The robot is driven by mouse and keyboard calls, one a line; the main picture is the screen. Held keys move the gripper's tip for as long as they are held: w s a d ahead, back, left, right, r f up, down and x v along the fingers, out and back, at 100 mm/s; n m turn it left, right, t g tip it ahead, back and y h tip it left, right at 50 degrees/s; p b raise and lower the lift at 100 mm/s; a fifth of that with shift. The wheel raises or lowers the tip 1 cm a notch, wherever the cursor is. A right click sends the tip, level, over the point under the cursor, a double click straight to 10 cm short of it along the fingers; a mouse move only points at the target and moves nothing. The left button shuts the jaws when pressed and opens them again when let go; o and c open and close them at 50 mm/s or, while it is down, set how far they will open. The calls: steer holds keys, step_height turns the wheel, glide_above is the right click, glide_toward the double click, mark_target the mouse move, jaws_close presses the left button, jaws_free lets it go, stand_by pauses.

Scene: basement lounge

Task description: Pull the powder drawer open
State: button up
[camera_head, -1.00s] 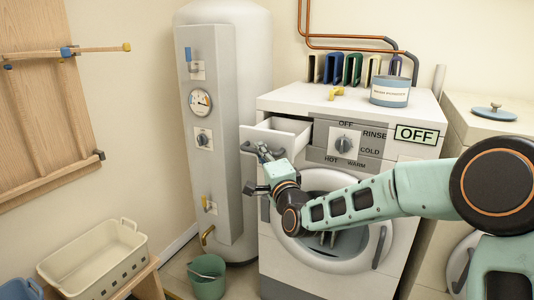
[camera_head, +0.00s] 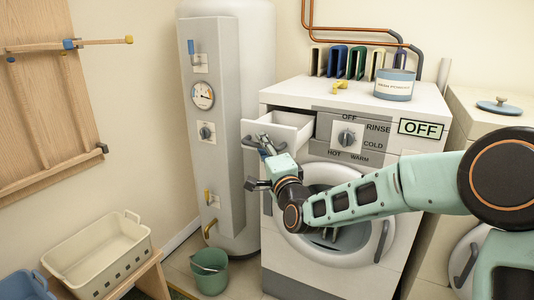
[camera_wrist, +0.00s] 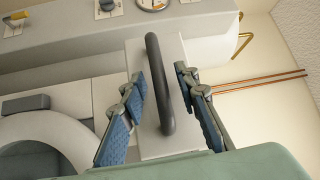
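The powder drawer (camera_head: 288,118) at the washing machine's upper left stands pulled out, and its white inside shows. In the wrist view its pale front (camera_wrist: 140,60) carries a dark bar handle (camera_wrist: 160,85). My gripper (camera_head: 256,143) is at the drawer front in the head view, partly covering it. In the wrist view my gripper (camera_wrist: 163,80) has one blue-padded finger on each side of the handle. Narrow gaps show between the handle and both fingers, so the gripper is open around it.
The washing machine (camera_head: 415,160) has a dial, an OFF display and a round door below my arm. A white boiler (camera_head: 225,150) stands close to the drawer's left. A green bucket (camera_head: 210,270) is on the floor. A tin (camera_head: 394,86) stands on the machine.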

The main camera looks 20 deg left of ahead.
steer(key=v, duration=1.2)
